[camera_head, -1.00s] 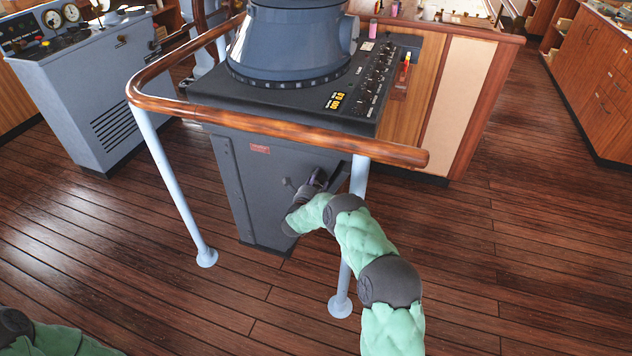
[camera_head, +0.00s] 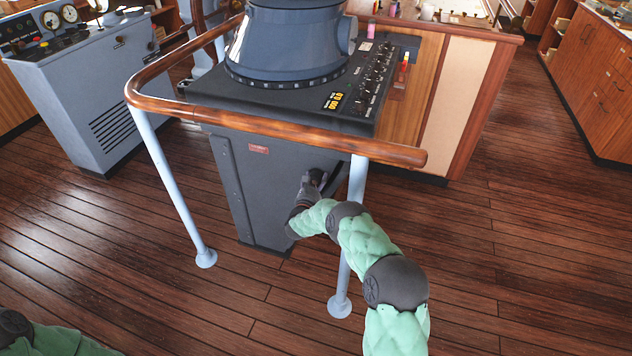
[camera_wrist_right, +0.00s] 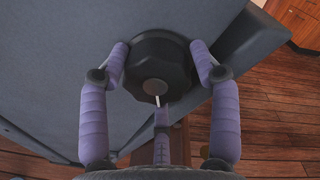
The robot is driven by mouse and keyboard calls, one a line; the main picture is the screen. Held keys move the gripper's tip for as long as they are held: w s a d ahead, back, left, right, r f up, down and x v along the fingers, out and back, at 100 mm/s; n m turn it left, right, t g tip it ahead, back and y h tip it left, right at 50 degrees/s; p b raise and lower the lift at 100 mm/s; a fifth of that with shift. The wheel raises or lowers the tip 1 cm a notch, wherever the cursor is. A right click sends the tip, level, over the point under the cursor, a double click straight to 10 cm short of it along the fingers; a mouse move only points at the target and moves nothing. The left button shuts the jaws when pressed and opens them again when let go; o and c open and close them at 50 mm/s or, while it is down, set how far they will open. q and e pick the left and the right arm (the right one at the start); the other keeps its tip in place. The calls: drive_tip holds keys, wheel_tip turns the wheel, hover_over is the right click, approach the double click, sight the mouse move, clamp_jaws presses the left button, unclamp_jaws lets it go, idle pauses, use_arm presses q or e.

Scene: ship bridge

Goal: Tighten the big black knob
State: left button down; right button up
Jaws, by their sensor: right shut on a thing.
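The big black knob (camera_wrist_right: 157,68) sits on the grey side panel of the console (camera_head: 240,190). In the right wrist view it is a faceted dark knob with a round brownish centre and a pale line pointing down. My right gripper (camera_wrist_right: 158,75) has purple padded fingers around the knob, one on each side and one below, and is shut on it. In the head view my right gripper (camera_head: 312,184) is at the panel, under the handrail, and mostly hides the knob. Only a part of my left arm shows at the bottom left; its gripper is out of view.
A wooden handrail (camera_head: 290,134) on pale blue posts (camera_head: 346,265) curves around the console. One post stands close beside my right forearm. A grey control cabinet (camera_head: 95,95) stands at the left. The wooden floor (camera_head: 500,270) is clear at the right.

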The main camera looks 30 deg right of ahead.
drive_tip(key=shift+s+f+m, duration=0.1)
drive_tip(key=shift+f+m, duration=0.2)
drive_tip(key=shift+m, duration=0.7)
drive_tip(key=o, duration=1)
drive_tip(key=shift+c, duration=0.2)
drive_tip(key=shift+o, duration=0.6)
drive_tip(key=shift+w, duration=0.2)
drive_tip(key=shift+r, duration=0.1)
drive_tip(key=shift+s+a, duration=0.1)
drive_tip(key=v, duration=1.2)
